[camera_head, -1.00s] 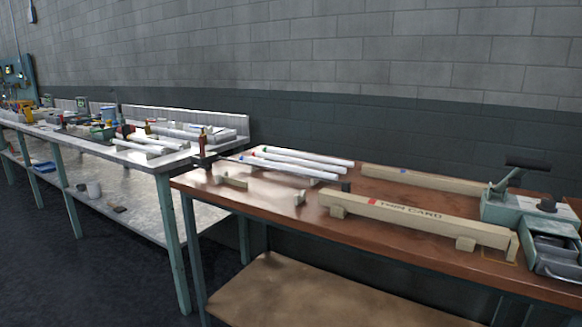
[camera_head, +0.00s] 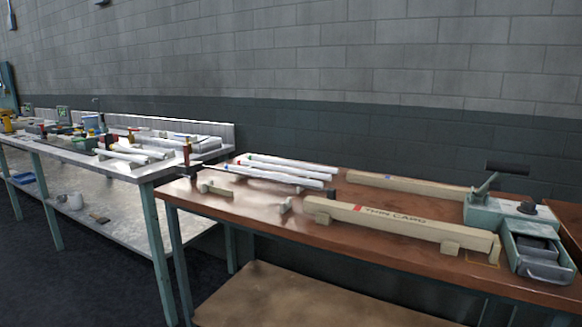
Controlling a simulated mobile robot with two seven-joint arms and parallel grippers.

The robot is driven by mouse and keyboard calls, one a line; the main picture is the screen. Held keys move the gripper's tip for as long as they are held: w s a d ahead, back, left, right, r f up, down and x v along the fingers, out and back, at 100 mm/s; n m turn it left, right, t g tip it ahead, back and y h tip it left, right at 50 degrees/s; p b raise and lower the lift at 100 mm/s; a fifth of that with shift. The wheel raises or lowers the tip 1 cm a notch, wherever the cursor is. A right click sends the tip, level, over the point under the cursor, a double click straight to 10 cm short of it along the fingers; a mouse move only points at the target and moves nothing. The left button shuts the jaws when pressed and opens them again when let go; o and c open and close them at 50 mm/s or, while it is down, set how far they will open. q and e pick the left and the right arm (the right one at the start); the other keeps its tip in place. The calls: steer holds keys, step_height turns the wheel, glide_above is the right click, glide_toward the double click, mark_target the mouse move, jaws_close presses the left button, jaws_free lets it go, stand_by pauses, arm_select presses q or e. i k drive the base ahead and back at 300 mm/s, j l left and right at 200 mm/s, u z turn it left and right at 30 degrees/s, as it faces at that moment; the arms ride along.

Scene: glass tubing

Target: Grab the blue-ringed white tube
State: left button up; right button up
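Three white tubes lie side by side on the brown workbench, near its back left. The front tube (camera_head: 285,179) has what looks like a bluish mark near its left end, though it is too small to be sure. The middle tube (camera_head: 290,171) has a reddish mark at its left end. Neither of my grippers is in view.
Long cardboard boxes (camera_head: 385,222) and a teal machine with an open drawer (camera_head: 540,255) occupy the brown bench (camera_head: 250,205). A longer bench (camera_head: 150,172), cluttered with tools and more white tubes, stands left. Dark floor (camera_head: 95,265) lies in front.

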mark_target(310, 183)
steer(key=i, duration=0.35)
steer(key=i+l+u, duration=0.1)
steer(key=i+u, duration=0.15)
steer(key=u, duration=0.15)
steer(key=i+l+u, duration=0.2)
steer(key=u, duration=0.65)
